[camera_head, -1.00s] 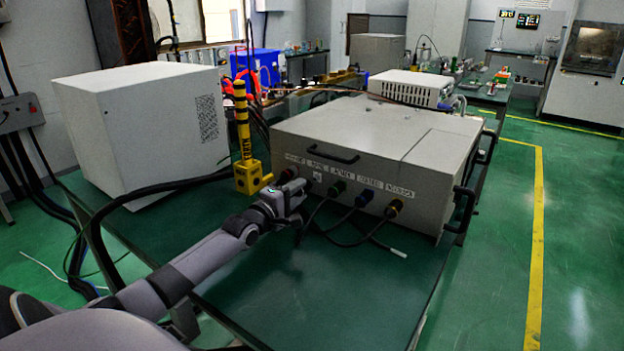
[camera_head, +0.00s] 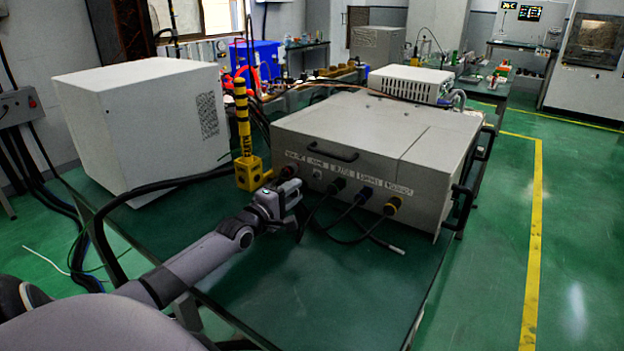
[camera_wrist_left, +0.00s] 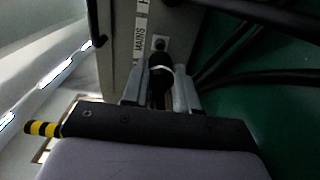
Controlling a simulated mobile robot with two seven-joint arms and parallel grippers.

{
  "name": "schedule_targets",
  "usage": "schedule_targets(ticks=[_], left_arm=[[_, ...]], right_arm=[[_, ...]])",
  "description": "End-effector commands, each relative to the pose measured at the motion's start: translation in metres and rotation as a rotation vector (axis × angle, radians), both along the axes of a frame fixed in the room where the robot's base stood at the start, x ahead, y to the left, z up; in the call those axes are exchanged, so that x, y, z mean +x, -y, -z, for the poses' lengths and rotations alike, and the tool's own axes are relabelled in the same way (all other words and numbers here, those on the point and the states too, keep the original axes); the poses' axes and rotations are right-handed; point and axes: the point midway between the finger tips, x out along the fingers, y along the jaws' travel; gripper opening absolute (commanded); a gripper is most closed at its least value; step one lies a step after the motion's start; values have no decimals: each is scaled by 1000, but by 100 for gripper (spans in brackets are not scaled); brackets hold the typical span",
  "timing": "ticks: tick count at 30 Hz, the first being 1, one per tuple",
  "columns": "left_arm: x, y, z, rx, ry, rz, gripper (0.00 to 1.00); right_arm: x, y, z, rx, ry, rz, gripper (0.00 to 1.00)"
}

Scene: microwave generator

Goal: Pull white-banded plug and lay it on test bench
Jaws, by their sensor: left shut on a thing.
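My left gripper (camera_head: 291,194) is in front of the grey generator's socket panel, a little above the bench top. In the left wrist view its two fingers (camera_wrist_left: 160,92) are shut on a black plug with a white band (camera_wrist_left: 162,68). A socket (camera_wrist_left: 159,44) shows just beyond the plug's tip; the plug looks out of it, with a small gap. In the head view the plug is mostly hidden by the gripper. My right gripper is not in view.
Other plugs, such as the yellow-banded one (camera_head: 392,205), sit in the panel with black cables (camera_head: 345,242) drooping to the bench. A yellow post (camera_head: 243,135) and a white box (camera_head: 140,125) stand left of the generator. The bench front is clear.

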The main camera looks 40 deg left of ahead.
Motion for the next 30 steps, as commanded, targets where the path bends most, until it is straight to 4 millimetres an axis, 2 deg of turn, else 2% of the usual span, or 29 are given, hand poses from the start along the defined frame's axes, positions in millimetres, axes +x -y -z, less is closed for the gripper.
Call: schedule_targets(ticks=[8,24,25,27,30], left_arm=[[0,0,2,1,1,0,0],[0,0,18,1,1,0,0],[0,0,16,1,1,0,38],[0,0,16,1,1,0,58],[0,0,16,1,1,0,58]], right_arm=[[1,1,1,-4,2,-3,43],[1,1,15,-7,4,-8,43],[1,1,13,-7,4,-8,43],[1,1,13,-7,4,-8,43],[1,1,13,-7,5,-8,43]])
